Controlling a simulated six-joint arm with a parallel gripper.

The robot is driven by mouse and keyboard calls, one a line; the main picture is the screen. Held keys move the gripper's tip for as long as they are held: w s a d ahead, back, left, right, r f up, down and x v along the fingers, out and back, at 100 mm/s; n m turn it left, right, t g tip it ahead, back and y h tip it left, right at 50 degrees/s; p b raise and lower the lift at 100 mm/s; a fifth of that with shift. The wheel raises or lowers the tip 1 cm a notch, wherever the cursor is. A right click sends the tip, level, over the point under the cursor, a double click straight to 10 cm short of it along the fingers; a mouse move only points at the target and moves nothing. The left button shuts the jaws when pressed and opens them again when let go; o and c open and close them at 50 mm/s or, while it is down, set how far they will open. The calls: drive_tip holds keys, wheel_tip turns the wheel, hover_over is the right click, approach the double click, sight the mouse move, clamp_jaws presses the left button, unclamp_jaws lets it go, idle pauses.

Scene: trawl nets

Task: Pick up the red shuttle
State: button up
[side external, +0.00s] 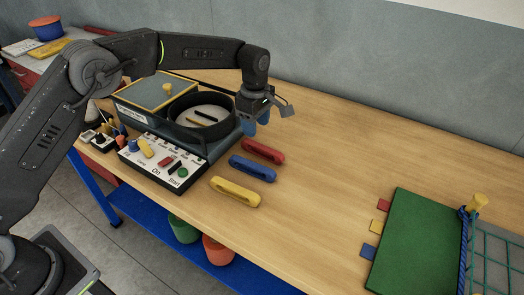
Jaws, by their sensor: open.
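The red shuttle (263,151) lies on the wooden table, the farthest back of three parallel shuttles. The blue shuttle (252,168) lies just in front of it, and the yellow shuttle (236,192) lies nearest the table's front edge. My gripper (266,121) is above and behind the red shuttle, apart from it. Its jaws are open and I see nothing between them. A blue part shows at the gripper's lower left; whether it is a finger is hard to tell.
A machine with a black round bowl (203,116) and a control panel (163,160) stands left of the shuttles. A green board (420,240) with a net (492,250) lies at the right, beside small coloured squares. The table between is clear.

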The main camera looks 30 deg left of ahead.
sight(258, 145)
drive_tip(key=f, duration=0.7)
drive_tip(key=shift+w+d+f, duration=0.15)
drive_tip(key=shift+w+f, duration=0.1)
drive_tip(key=shift+w, duration=0.1)
clamp_jaws()
